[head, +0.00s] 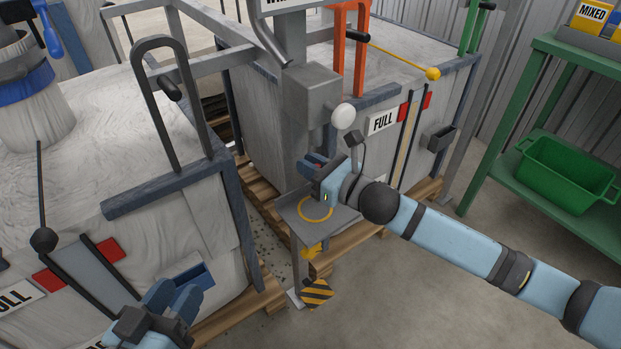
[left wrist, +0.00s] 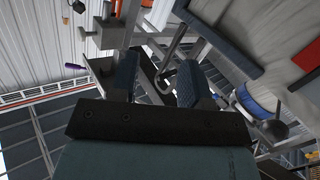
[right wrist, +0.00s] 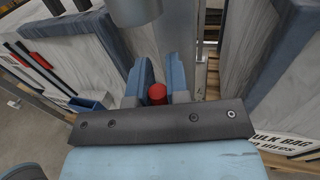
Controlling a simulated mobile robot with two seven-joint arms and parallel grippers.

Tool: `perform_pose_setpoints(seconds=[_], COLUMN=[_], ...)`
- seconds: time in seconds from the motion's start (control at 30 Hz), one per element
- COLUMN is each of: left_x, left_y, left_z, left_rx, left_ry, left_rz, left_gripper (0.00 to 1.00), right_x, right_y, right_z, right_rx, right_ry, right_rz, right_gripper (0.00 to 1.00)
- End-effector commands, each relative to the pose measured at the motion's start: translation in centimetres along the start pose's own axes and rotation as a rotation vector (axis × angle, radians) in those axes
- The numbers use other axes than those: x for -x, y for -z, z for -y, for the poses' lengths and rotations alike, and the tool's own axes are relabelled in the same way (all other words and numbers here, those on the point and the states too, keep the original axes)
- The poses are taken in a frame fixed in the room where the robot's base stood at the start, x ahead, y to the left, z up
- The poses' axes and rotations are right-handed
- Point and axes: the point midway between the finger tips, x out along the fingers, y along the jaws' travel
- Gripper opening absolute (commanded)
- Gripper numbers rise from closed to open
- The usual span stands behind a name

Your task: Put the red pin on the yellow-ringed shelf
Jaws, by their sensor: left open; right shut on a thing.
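The red pin (right wrist: 157,93) is between the fingers of my right gripper (right wrist: 158,68), which is shut on it. In the head view my right gripper (head: 315,166) is above the back part of the small grey shelf (head: 345,217). The shelf carries a yellow ring (head: 316,207), and the ring's upper edge lies close below the gripper. The pin's lower end is hidden, and I cannot tell whether it touches the shelf. My left gripper (head: 178,292) is open and empty at the lower left, beside the near bag; its fingers (left wrist: 158,72) stand apart in the left wrist view.
Large pale bags in dark frames stand on wooden pallets left (head: 165,235) and behind the shelf. A grey column with a white knob (head: 343,116) rises behind the gripper. A green rack (head: 535,170) with a green crate (head: 567,168) is at right. The floor at front right is clear.

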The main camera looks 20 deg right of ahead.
Motion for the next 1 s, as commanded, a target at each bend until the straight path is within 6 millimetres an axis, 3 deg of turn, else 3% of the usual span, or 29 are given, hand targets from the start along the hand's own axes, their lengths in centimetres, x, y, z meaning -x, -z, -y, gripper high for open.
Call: perform_pose_setpoints(seconds=[0.1, 0.2, 0.4, 0.57, 0.6, 0.7, 1.0], left_x=[-0.2, -0.6, -0.6, -0.5, -0.4, -0.4, -0.6], left_y=[-1.5, -1.1, 0.9, 0.6, 0.5, 0.1, 0.0], left_z=[0.4, 0.9, 1.1, 1.0, 1.0, 1.0, 1.0], left_rx=[-0.02, -0.074, -0.125, -0.116, -0.114, -0.11, -0.107], left_ry=[0.001, 0.003, -0.006, -0.005, -0.004, -0.002, -0.001], left_rz=[0.009, -0.017, -0.06, -0.057, -0.053, -0.045, -0.04], left_gripper=[0.43, 0.43, 0.43, 0.43, 0.43, 0.43, 0.43], right_x=[0.1, 0.1, 0.1, 0.1, 0.1, 0.1, 0.1], right_y=[2.2, 3.3, 3.0, 3.4, 3.4, 3.4, 3.1], right_z=[-0.1, -0.1, 0.0, 0.0, 0.0, 0.0, 0.0], right_rx=[-0.005, -0.005, -0.001, -0.002, -0.002, -0.002, -0.002], right_ry=[0.0, 0.0, 0.0, 0.0, 0.0, 0.0, 0.0], right_rz=[0.0, 0.001, 0.001, 0.0, 0.0, 0.0, 0.001], right_gripper=[0.0, 0.0, 0.0, 0.0, 0.2, 0.41, 0.41])
